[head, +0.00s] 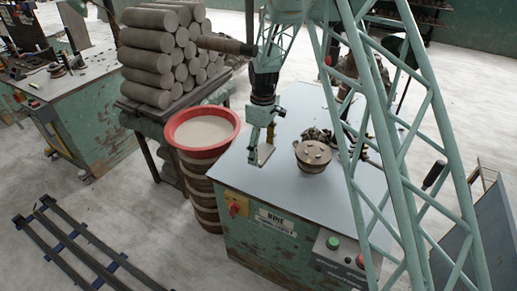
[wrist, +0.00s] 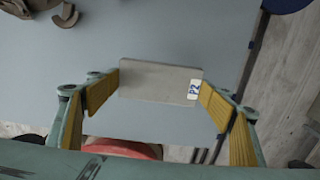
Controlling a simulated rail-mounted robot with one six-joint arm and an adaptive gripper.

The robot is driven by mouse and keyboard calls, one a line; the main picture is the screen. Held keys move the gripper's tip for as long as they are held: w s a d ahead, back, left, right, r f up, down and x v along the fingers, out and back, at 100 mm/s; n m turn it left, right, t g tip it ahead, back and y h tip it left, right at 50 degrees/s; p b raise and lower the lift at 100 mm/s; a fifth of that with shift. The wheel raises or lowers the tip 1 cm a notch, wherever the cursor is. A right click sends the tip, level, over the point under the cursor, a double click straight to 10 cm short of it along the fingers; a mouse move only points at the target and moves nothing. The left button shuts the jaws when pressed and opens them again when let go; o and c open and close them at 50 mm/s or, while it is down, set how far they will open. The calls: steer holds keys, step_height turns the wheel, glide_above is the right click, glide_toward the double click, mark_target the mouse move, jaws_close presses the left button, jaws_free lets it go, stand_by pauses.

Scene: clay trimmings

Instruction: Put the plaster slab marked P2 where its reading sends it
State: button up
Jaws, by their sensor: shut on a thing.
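The plaster slab (wrist: 155,84) is a flat grey-beige rectangle, with a white label reading P2 in blue at its right end in the wrist view. My gripper (wrist: 160,90) is shut on it, with a yellow pad at each short end. In the head view my gripper (head: 262,143) hangs over the left part of the grey tabletop, and the slab (head: 266,154) shows as a small tan piece below it. I cannot tell whether the slab touches the table. No reading shows in these frames.
A red-rimmed tub (head: 236,140) with pale contents stands left of the grey table (head: 290,192). A round wooden vessel (head: 312,168) with pale lumps on top stands right of my gripper. Dark scraps (head: 345,133) lie behind. Stacked clay rolls (head: 150,60) stand behind the tub.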

steer(key=shift+w+a+f, duration=0.1)
steer(key=shift+w+a, duration=0.2)
steer(key=shift+w, duration=0.65)
steer(key=shift+w+a+f, duration=0.1)
steer(key=shift+w+a, duration=0.2)
steer(key=shift+w, duration=0.7)
steer(key=shift+w+a+f, duration=0.1)
steer(key=shift+w+a, duration=0.2)
steer(key=shift+w, duration=0.65)
steer(key=shift+w+a, duration=0.1)
steer(key=shift+w, duration=0.25)
steer(key=shift+f+b, duration=0.6)
steer(key=shift+f, duration=1.15)
steer(key=shift+f, duration=0.15)
steer(key=o, duration=1)
